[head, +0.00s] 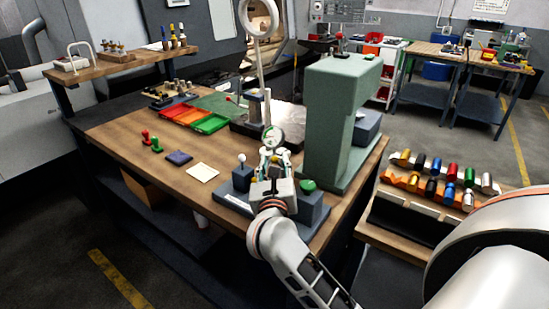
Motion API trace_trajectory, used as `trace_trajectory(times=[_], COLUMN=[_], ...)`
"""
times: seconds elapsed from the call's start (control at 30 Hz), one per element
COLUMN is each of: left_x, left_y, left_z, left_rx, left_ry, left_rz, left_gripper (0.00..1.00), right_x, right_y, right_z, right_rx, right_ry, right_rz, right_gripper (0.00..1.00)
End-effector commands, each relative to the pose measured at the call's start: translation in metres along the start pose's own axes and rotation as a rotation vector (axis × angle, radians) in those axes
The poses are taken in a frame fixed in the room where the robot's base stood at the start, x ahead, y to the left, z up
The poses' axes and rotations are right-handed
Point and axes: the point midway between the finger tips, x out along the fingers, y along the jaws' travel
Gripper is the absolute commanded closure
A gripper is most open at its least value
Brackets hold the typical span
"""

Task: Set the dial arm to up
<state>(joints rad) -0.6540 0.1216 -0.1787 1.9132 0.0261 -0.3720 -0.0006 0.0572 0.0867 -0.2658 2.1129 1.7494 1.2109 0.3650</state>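A small round dial with a pale face (270,137) stands over the front right of the wooden bench. My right gripper (273,152) reaches up to just below the dial, with its fingers pointing away from me. Whether it touches the dial or its arm is unclear, and so is the gap between the fingers. The dial arm itself is mostly hidden behind the gripper and cannot be told apart. My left gripper is out of view.
A tall green press-like frame (327,125) stands close right of the gripper. A grey block with a white-knobbed lever (241,172) is close left. A pale pole with a ring (259,18) rises behind. Colored trays (190,117) lie further left.

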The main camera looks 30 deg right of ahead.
Motion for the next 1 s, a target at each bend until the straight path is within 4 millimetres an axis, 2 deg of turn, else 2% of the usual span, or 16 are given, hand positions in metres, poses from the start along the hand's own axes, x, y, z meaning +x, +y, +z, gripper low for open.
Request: trace_trajectory(times=[0.17,0.43,0.47,0.57,1.0], left_x=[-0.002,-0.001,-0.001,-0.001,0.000], left_y=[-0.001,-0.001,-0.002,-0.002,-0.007], left_z=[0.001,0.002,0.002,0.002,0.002], left_rx=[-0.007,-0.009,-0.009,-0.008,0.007], left_ry=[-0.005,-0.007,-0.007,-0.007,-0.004], left_rz=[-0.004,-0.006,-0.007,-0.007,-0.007], left_gripper=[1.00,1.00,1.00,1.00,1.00], right_x=[0.013,0.014,0.014,0.014,0.022], right_y=[-0.001,-0.001,-0.001,-0.001,0.003], right_z=[0.000,0.000,0.000,0.000,0.002], right_rx=[0.000,0.000,0.000,-0.001,0.011], right_ry=[0.000,0.000,0.000,-0.001,0.014], right_rz=[-0.001,-0.001,-0.001,-0.001,-0.001], right_gripper=[0.69,0.69,0.74,1.00,1.00])
